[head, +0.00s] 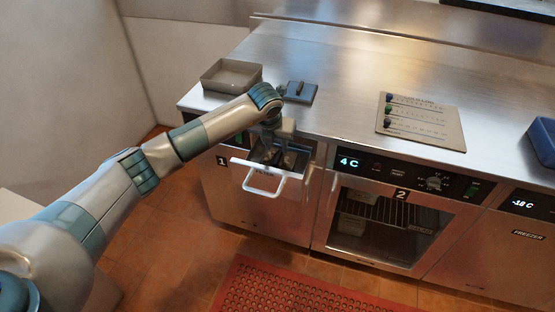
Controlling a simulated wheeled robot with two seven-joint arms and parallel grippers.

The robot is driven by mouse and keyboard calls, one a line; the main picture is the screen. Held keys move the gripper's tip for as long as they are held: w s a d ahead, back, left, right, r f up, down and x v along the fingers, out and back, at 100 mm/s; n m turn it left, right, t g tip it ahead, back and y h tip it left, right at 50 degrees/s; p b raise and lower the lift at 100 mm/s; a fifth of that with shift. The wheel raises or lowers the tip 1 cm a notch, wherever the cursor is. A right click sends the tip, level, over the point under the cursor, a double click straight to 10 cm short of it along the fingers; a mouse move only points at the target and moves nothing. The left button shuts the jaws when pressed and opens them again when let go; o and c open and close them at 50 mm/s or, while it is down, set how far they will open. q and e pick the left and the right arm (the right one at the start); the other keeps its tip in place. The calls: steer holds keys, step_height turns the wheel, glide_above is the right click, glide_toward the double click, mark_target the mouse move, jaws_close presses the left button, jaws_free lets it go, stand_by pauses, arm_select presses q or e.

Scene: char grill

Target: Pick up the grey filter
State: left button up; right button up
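A drawer (238,167) with a white handle is pulled open at the front of the left steel unit, marked 1. My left arm reaches in from the left, and my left gripper (272,148) points down into the open drawer. Dark and grey shapes lie in the drawer around the fingertips. They are too small and too covered to tell whether one is the grey filter, or whether the fingers are open or touch anything. My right gripper is out of view.
On the steel counter (340,60) stand an open grey tray (231,87) and a blue-grey flat piece with a knob (301,92). A board with labels (425,122) and a blue bin (541,143) are farther right. A red mat (290,290) lies on the floor.

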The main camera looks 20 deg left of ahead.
mark_target(277, 157)
arm_select(q)
steer(key=shift+p+x, duration=0.35)
steer(key=shift+x, duration=1.4)
steer(key=shift+w+a+f+p, duration=0.2)
steer(key=shift+w+f+p, duration=0.05)
steer(key=shift+f+p, duration=0.35)
steer(key=x, duration=0.1)
steer(key=p+x, duration=0.1)
steer(key=shift+w+a+f, duration=0.1)
steer(key=shift+a+f, duration=0.1)
steer(key=shift+f, duration=0.05)
steer(key=shift+w+f, duration=0.25)
steer(key=shift+f, duration=0.35)
jaws_close()
